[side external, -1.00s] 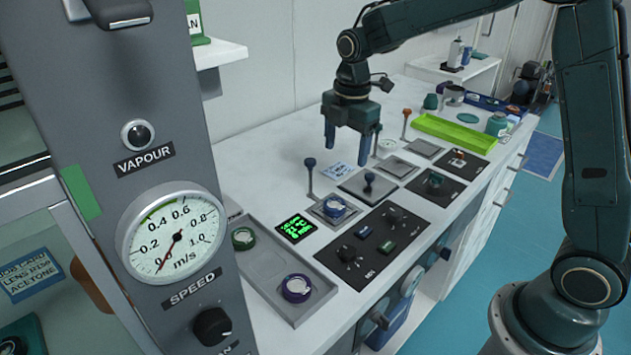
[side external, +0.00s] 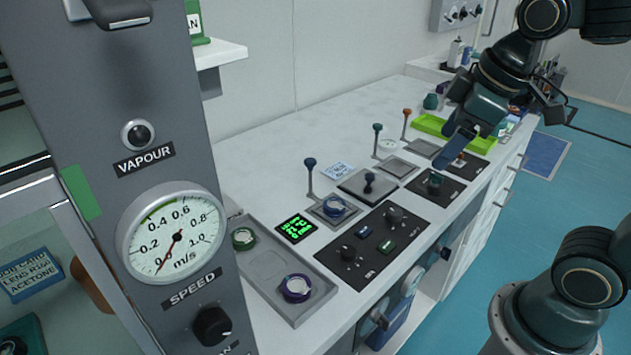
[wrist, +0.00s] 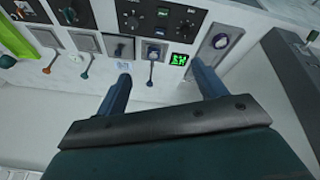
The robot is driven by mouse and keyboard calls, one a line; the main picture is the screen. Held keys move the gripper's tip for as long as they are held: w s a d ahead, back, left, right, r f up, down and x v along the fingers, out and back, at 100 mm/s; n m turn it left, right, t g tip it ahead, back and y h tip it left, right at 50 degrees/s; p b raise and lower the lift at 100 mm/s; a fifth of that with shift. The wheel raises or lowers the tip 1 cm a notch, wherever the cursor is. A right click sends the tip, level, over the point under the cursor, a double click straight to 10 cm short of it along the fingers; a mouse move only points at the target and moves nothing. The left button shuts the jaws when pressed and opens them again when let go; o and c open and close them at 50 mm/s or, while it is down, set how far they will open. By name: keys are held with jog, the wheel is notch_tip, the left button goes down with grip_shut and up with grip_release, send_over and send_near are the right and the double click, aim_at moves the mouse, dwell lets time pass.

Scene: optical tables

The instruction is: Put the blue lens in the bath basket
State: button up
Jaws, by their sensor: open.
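A blue-ringed lens (side external: 333,206) sits in a small square grey recess (side external: 318,211) beside a blue-knobbed lever (side external: 310,163). It also shows in the wrist view (wrist: 152,51). A darker, purple-blue ringed lens (side external: 296,288) lies in the near end of the grey tray (side external: 262,270), and a green-ringed one (side external: 243,238) at its far end. I cannot tell which square recess is the bath basket. My gripper (side external: 468,140) is tilted high at the right, apart from both blue-toned lenses. In the wrist view its two fingers (wrist: 160,70) are spread, with nothing between them.
Upright levers with green (side external: 377,127) and orange (side external: 406,111) knobs stand along the bench. A closed square lid with a dark knob (side external: 370,187) and a black control panel (side external: 375,245) lie nearby. A lime-green tray (side external: 428,124) is farther back. The bench's wall side is clear.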

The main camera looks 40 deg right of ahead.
jog(key=s+f+m+t, duration=0.1)
jog(key=s+m, duration=0.3)
jog(key=s, duration=0.2)
jog(key=shift+s+f, duration=0.15)
jog(key=shift+f, duration=0.05)
